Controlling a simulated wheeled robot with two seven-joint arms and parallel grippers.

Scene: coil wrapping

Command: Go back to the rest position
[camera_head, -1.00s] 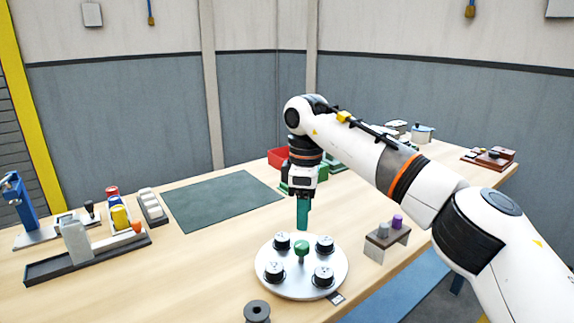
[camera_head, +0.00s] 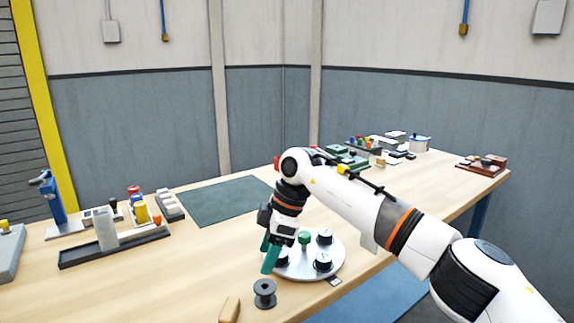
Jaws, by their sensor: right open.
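My right gripper (camera_head: 271,256) has green fingers pointing down. It is over the left part of a round silver plate (camera_head: 330,262), open, and I see nothing held in it. The plate carries several black coils with pale tops, such as the front right coil (camera_head: 323,262), around a green knob (camera_head: 305,238). The gripper and wrist hide part of the plate's left side and the coils there. My left gripper is not in view.
A dark spool (camera_head: 265,293) and a tan block (camera_head: 230,310) are near the table's front edge. A dark tray (camera_head: 115,247) with items and a blue stand (camera_head: 54,202) are on the left. A green mat (camera_head: 222,201) lies bare at the back. A red-brown box set (camera_head: 482,165) is at far right.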

